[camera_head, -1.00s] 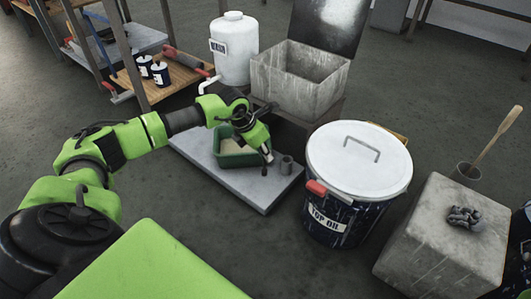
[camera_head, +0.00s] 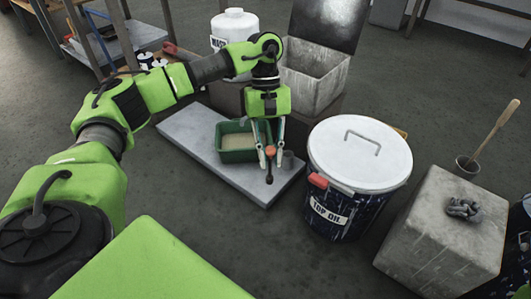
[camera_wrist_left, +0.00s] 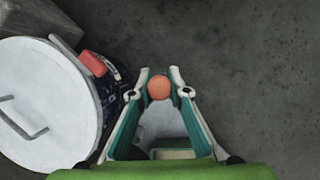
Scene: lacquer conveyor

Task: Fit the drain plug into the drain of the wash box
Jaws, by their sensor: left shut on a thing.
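My left gripper (camera_head: 270,158) points down over the grey slab and is shut on the drain plug (camera_head: 270,151). The plug has a round orange head with a dark stem below it. In the left wrist view the orange head (camera_wrist_left: 159,88) sits between the fingertips (camera_wrist_left: 159,80). The wash box (camera_head: 313,88) is a grey, stained open box behind the gripper, with its dark lid (camera_head: 325,22) raised. Its drain does not show. My right gripper is not in view.
On the slab (camera_head: 190,125) stand a green tray (camera_head: 238,156) and a small grey cup (camera_head: 287,160), close to the gripper. A white-lidded drum (camera_head: 345,205) stands right of the slab. A white canister (camera_head: 235,27) stands behind. A grey block (camera_head: 440,245) is at right.

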